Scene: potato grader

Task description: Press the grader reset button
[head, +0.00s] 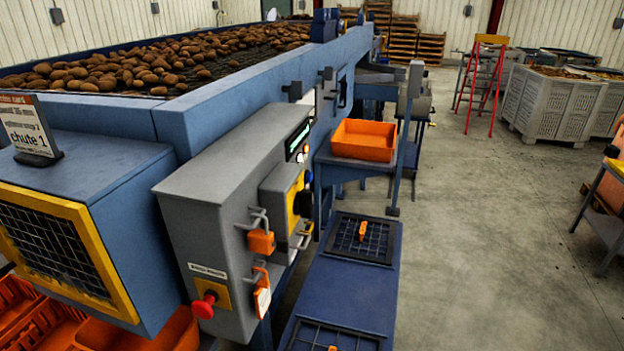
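The grey control cabinet (215,190) of the potato grader (250,85) stands in the middle left. Its right-hand face is seen at a steep angle and carries a lit green display (299,138). Small lit buttons (303,153) sit below the display, and a blue button (309,177) is lower. I cannot read their labels, so I cannot tell which is the reset button. A red mushroom button (204,305) on a yellow plate is low on the cabinet's near face. Neither of my grippers is in view.
An orange tray (364,141) sits on a blue stand right of the cabinet. A blue bench (345,281) with black grids runs below it. Orange padlock-like tags (261,242) hang on the cabinet. The concrete floor (480,230) to the right is clear. A red stepladder (481,75) stands farther back.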

